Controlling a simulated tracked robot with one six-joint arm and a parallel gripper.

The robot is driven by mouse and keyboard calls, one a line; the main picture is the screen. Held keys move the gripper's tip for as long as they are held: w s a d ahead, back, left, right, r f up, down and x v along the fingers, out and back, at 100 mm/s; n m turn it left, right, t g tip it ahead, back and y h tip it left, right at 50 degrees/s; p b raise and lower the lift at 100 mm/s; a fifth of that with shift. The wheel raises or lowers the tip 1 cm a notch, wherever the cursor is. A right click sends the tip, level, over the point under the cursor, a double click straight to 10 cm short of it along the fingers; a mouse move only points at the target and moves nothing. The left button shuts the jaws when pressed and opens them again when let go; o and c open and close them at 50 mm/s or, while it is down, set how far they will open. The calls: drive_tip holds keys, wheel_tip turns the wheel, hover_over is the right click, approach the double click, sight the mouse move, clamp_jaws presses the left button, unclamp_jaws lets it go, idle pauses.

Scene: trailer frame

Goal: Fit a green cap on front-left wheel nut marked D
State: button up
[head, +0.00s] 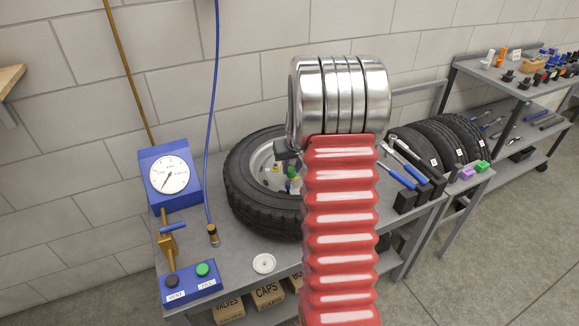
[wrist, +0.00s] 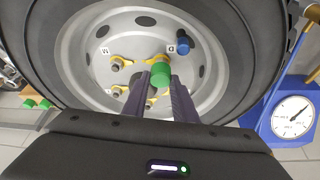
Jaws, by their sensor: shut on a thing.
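A green cap (wrist: 160,74) is held between the two dark fingers of my gripper (wrist: 160,84) in the wrist view. The cap is in front of the pale wheel rim (wrist: 208,85); I cannot tell whether it touches a nut. A label that looks like D (wrist: 171,49) is on the rim, above and right of the green cap. A blue cap-like piece (wrist: 183,42) stands right beside that label. A bare nut (wrist: 116,66) with a yellow pointer is at left, near a label M (wrist: 105,51). The area behind the green cap is hidden. In the head view, my arm hides most of the gripper.
The tyre (head: 246,190) lies on a grey bench by the wall. Tools (head: 400,174) and more tyres (head: 455,138) are at right.

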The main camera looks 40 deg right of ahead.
drive_tip(key=shift+f, duration=1.05)
drive_tip(key=o, duration=1.1)
drive_tip(key=shift+o, duration=0.4)
drive_tip(key=o, duration=0.4)
drive_tip(key=shift+s+r, duration=0.1)
drive_tip(key=shift+r, duration=3.95)
